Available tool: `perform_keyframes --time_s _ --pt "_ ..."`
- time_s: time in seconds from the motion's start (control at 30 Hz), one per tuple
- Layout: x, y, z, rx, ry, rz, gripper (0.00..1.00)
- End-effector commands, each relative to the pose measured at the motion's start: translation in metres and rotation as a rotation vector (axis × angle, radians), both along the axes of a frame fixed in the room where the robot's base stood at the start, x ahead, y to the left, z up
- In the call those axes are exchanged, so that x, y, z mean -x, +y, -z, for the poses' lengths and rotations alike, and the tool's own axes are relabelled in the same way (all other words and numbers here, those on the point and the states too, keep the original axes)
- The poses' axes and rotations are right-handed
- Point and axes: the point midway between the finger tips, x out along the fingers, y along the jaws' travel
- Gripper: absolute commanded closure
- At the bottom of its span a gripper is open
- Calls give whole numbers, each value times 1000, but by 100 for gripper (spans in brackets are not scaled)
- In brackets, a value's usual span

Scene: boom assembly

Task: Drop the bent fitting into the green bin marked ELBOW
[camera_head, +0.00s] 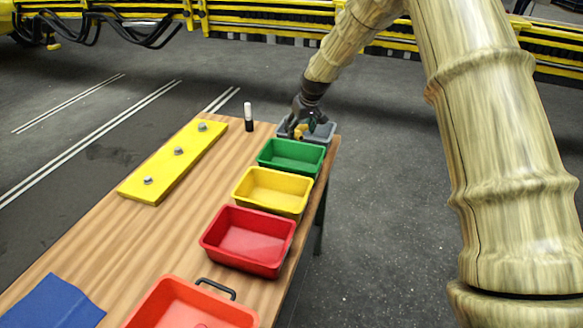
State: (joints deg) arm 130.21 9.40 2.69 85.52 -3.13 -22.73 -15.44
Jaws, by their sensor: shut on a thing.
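My gripper (299,128) is over the grey bin (328,135) at the far end of the table. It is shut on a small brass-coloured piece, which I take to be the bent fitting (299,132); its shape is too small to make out. The fitting is at or just above the grey bin's near-left part; I cannot tell its exact height. The green bin (291,167) stands just in front of the grey one, toward the camera, and looks empty. No ELBOW marking is legible on it.
A yellow bin (270,204), red bin (245,262) and orange-red bin (190,310) continue the row nearer the camera. A black and white upright cylinder (249,118) stands left of the gripper. A yellow board with grey knobs (175,165) and blue mat (52,303) lie left.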

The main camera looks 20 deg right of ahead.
Motion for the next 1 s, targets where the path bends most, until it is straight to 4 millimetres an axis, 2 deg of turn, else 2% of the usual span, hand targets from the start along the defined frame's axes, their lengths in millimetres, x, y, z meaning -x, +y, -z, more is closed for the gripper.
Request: perform_keyframes --time_s 0.03,0.2,0.53,0.57,0.7,1.0 --pt "-3 0 12 0 4 0 68" --pt "-6 0 28 0 7 1 68" --pt "-4 -2 29 0 5 2 68" --pt "-5 -2 29 0 6 2 37" --pt "-6 -1 31 0 8 1 14" --pt "-6 -2 31 1 8 2 14"
